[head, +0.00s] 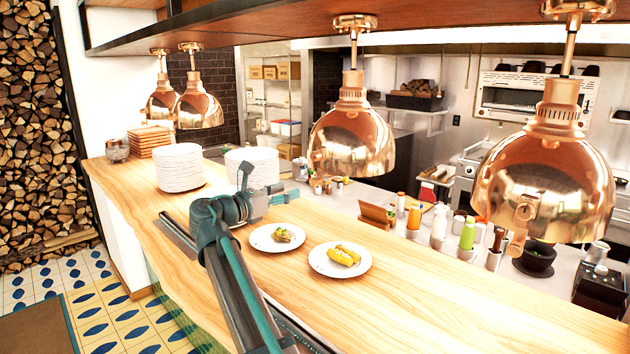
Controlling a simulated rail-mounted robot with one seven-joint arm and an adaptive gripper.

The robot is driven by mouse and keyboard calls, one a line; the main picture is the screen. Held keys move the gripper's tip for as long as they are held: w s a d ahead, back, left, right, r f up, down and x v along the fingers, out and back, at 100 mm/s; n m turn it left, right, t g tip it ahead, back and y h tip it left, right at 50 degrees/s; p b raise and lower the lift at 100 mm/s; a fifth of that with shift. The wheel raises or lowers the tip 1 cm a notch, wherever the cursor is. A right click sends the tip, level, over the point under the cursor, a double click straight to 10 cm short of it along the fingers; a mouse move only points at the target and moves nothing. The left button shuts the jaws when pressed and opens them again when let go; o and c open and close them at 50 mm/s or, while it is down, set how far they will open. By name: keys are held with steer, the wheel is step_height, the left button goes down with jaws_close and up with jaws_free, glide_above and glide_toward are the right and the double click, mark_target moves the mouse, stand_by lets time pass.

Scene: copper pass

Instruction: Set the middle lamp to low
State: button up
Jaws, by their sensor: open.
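Several copper dome heat lamps hang from a wooden shelf over the pass. The lamp nearest the middle of the picture (352,140) hangs upright on a short copper stem. I cannot make out its switch or its setting. A larger copper lamp (546,185) hangs at the right, and two smaller ones (162,100) (198,106) hang at the left. My gripper (288,192) is open, above the wooden counter, lower than the middle lamp and to its left. It appears small, and its fingers are hard to separate. I see nothing held in it.
The wooden counter (440,305) carries white plate stacks (180,167) (252,163) behind my arm and two plates of food (282,237) (340,259) to its right. Bottles (467,234) stand on the lower worktop behind. The overhead shelf (250,25) bounds the space above.

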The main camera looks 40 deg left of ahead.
mark_target(312, 182)
steer(key=w+p, duration=0.1)
steer(key=w, duration=0.2)
steer(key=w+d+p, duration=0.1)
steer(key=w, duration=0.2)
steer(key=w+p, duration=0.1)
steer(key=w, duration=0.2)
steer(key=shift+w+d+r, duration=0.15)
steer(key=shift+w, duration=0.05)
steer(key=shift+w+d, duration=0.1)
steer(key=shift+w, duration=0.55)
jaws_close()
